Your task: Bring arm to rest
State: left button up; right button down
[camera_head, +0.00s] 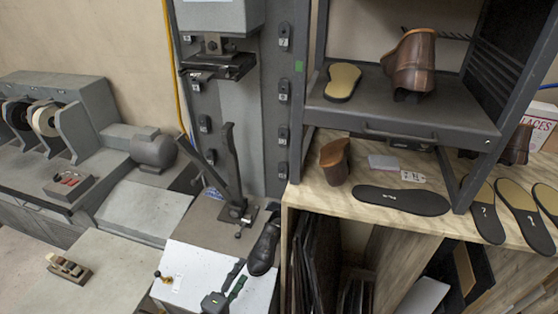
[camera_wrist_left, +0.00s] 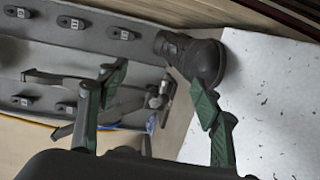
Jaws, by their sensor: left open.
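My left gripper (camera_head: 238,276) shows at the bottom of the head view, over the pale machine table (camera_head: 195,262). Its fingers are spread and nothing is between them; the left wrist view also shows the open gripper (camera_wrist_left: 157,83) with green finger pads. A black shoe (camera_head: 264,249) lies on the sole-stitching machine's base just beyond the fingers. In the left wrist view the shoe (camera_wrist_left: 192,56) is past the fingertips, outside the grip. My right gripper is in neither view.
A dark forked arm (camera_head: 232,170) stands upright on the machine base. A wooden bench (camera_head: 318,196) at right holds soles and a brown shoe part (camera_head: 335,161); a shelf above holds a brown boot (camera_head: 412,62). A grinder (camera_head: 153,150) stands at left. A brush (camera_head: 68,267) lies lower left.

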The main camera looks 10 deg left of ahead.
pick_arm(q)
jog(key=s+a+r+n+t+y, duration=0.35)
jog(key=a+r+n+y, duration=0.35)
jog(key=r+n, duration=0.8)
jog(key=s+a+f+n+g+y, duration=0.3)
jog(key=s+a+f+n+g, duration=0.15)
jog(key=a+n, duration=0.65)
jog(key=s+a+f+n+g+y, duration=0.35)
jog(key=a+f+n, duration=0.2)
jog(key=n, duration=0.95)
jog(key=s+d+f+n+g+h, duration=0.1)
jog(key=s+f+n+g+h, duration=0.35)
jog(key=s+f+n, duration=0.55)
jog(key=s+d+f+n+g+h, duration=0.4)
jog(key=s+d+f+n, duration=0.2)
jog(key=s+d+f, duration=0.4)
notch_tip(320, 180, down, 27)
jog(key=d+m+g, duration=0.1)
jog(key=d+g, duration=0.1)
jog(key=s+f+h, duration=0.1)
jog(key=s+f, duration=1.7)
jog(key=s, duration=0.2)
jog(key=shift+s+f+m+g, duration=0.15)
jog(key=shift+s+m+g, duration=0.15)
jog(key=shift+m+g, duration=0.1)
